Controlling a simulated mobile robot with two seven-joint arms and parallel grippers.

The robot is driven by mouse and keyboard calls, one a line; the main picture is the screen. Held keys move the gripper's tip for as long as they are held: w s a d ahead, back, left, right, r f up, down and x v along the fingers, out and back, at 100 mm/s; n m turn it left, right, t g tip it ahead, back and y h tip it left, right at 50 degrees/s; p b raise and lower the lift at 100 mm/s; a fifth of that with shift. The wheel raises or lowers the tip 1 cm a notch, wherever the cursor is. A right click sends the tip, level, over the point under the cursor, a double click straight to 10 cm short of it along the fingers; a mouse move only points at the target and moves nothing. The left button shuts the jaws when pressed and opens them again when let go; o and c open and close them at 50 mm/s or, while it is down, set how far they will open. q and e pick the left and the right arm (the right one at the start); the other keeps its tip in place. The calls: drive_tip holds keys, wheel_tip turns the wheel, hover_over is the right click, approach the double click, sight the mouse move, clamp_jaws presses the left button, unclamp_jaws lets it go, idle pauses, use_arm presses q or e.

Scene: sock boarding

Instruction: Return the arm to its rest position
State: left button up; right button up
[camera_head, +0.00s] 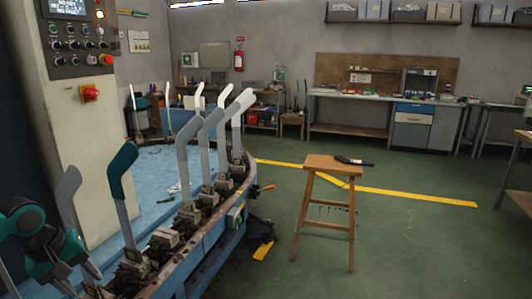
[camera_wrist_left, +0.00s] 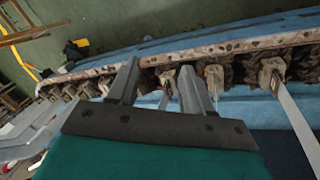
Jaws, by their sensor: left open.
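My left arm comes in at the lower left of the head view. Its left gripper (camera_head: 82,279) is low beside the carousel rim and also shows in the left wrist view (camera_wrist_left: 158,68). Its two dark fingers are apart with nothing between them. A foot-shaped board with a teal cover (camera_head: 122,172) stands upright on the rim, right of my gripper. A grey board (camera_head: 68,188) stands close behind my gripper. Several grey and whitish boards (camera_head: 187,160) stand further along the rim. My right gripper is in neither view.
The blue carousel (camera_head: 150,190) has a rusty rim with several metal clamps (camera_head: 165,238). A control cabinet (camera_head: 85,130) stands behind it. A wooden stool (camera_head: 333,163) with a dark object on it stands on the open green floor. A workbench (camera_head: 345,93) lines the back wall.

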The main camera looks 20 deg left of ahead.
use_arm(q)
drive_tip(key=s+d+f+m+t, duration=0.1)
drive_tip(key=s+d+f+m, duration=0.3)
drive_tip(key=f, duration=0.5)
drive_tip(key=s+d+f+m+t, duration=0.2)
drive_tip(key=d+f, duration=0.4)
drive_tip(key=f, duration=0.3)
drive_tip(key=s+d+m+t+h, duration=0.1)
drive_tip(key=d+m+t, duration=0.3)
drive_tip(key=d, duration=1.7)
drive_tip(key=s+m, duration=0.1)
drive_tip(key=m, duration=0.2)
drive_tip(key=shift+d+f+m+t, duration=0.15)
drive_tip(key=shift+d+m+t, duration=0.15)
drive_tip(key=shift+d+m, duration=0.1)
